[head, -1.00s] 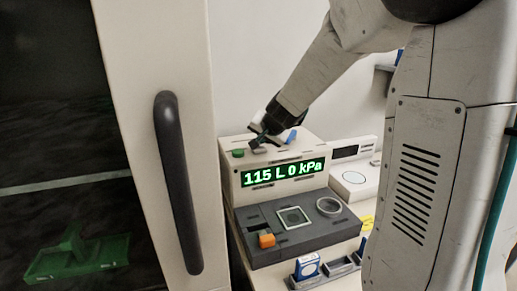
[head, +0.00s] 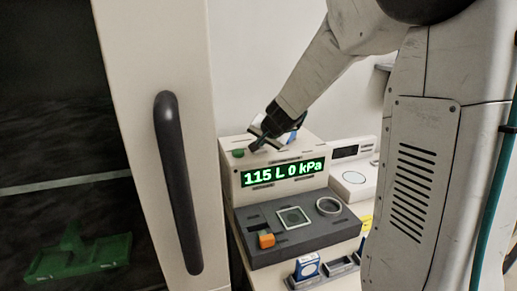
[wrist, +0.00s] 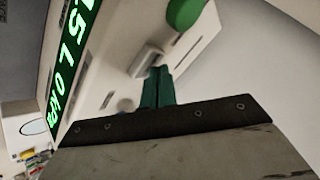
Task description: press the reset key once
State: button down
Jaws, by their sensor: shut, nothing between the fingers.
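The classifier (head: 228,178) is a beige box with a lit green display (head: 283,174) reading "115 L 0 kPa". On its top are a round green button (head: 238,153) at the left and a blue part (head: 293,137) at the right, partly hidden by my gripper. The wrist view shows the green button (wrist: 185,12) and a small grey block-shaped key (wrist: 147,59). I read no label marking which is the reset key. My gripper (head: 257,145) is shut and empty above the top. Its green fingers (wrist: 157,75) are beside the grey key; contact cannot be told.
A dark grey panel (head: 330,229) with an orange block (head: 267,240) and two ringed spots lies in front. A cabinet door with a black handle (head: 178,180) stands close at left. A white scale-like device (head: 355,185) is at right.

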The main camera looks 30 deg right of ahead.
aim_at(260, 150)
jog(key=shift+f, duration=0.5)
dwell(0.3)
jog(key=shift+r, duration=1.3)
jog(key=shift+r, duration=2.5)
